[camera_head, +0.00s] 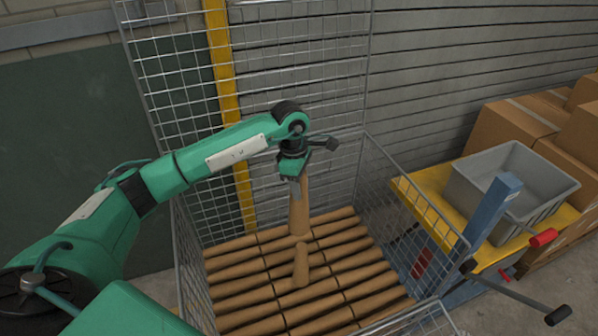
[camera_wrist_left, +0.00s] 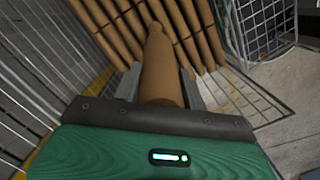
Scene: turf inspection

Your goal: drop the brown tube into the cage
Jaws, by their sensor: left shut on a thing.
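My left gripper (camera_head: 296,188) is shut on a brown tube (camera_head: 299,215), which hangs roughly upright inside the wire cage (camera_head: 385,185). In the left wrist view the tube (camera_wrist_left: 161,72) sits between the two grey fingers and points away towards the cage floor. Rows of similar brown tubes (camera_head: 235,283) lie side by side in the cage. A short brown piece (camera_head: 301,268) shows just below the held tube; I cannot tell whether the two touch. My right gripper is not in view.
A yellow cart (camera_head: 433,186) with a grey bin (camera_head: 512,185) and a blue post (camera_head: 492,208) stands right of the cage. Cardboard boxes (camera_head: 515,128) are stacked behind it. A tall mesh panel (camera_head: 290,65) and a yellow post (camera_head: 222,75) rise at the back.

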